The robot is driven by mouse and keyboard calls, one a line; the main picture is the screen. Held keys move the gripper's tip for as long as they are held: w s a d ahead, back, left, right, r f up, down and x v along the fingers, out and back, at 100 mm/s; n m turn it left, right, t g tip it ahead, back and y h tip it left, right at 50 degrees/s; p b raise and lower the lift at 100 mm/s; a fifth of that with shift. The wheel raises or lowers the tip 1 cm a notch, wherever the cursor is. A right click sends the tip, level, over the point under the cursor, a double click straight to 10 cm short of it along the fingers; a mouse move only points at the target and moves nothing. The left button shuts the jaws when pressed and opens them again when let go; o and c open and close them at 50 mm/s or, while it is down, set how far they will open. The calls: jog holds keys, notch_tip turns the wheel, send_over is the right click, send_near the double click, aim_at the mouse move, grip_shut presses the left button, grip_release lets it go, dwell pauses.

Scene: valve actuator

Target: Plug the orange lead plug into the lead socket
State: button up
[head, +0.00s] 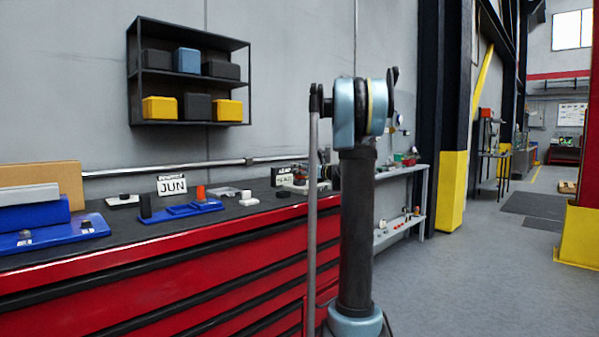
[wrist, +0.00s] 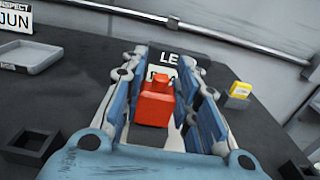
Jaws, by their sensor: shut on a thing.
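The orange lead plug (wrist: 157,102), a red-orange block with a narrower top, sits between the two blue-and-grey fingers of my gripper (wrist: 160,105) in the wrist view. My gripper is shut on it. A black sign with white lettering starting "LE" (wrist: 170,58) stands just beyond, partly covered by the plug and fingers. In the head view the sign reading LEAD (head: 289,170) stands at the back of the bench, and my arm hides most of the gripper. I cannot make out the lead socket for certain; the plug and fingers cover the area before the sign.
A grey tray (wrist: 32,56) lies at the left. On the red bench (head: 170,260), a blue fixture (head: 180,211) carries an orange piece (head: 200,192). A rail runs along the wall.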

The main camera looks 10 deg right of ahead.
jog(key=shift+f, duration=0.15)
jog(key=o, duration=1.1)
jog(key=shift+o, duration=0.2)
jog(key=shift+s+d, duration=0.1)
jog(key=v, duration=1.1)
jog(key=shift+s+d, duration=0.2)
jog(key=shift+s, duration=0.05)
